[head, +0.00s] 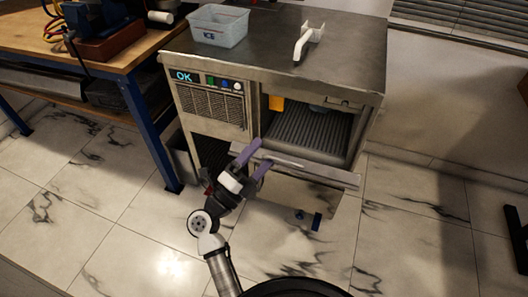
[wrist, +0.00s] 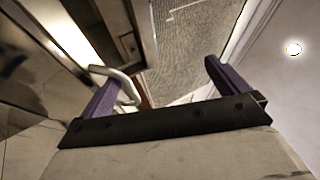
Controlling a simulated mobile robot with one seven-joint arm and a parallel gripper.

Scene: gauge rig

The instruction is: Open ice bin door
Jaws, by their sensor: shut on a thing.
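The ice bin door (head: 335,178) is on the front of the steel ice machine (head: 350,75). It stands swung down and outward, so the ribbed interior of the bin (head: 310,128) shows above it. My gripper (head: 256,160), with purple fingers, is at the door's left end and is shut on the door handle. In the wrist view, a pale curved bar of the door handle (wrist: 128,84) passes by the left finger. The fingers (wrist: 165,85) stand well apart there, and the exact contact is partly hidden.
A blue-grey ICE tub (head: 218,27) and a white scoop (head: 309,40) sit on top of the machine. A workbench (head: 100,60) with blue legs stands close on the left. The marble-tiled floor in front and to the right is mostly clear.

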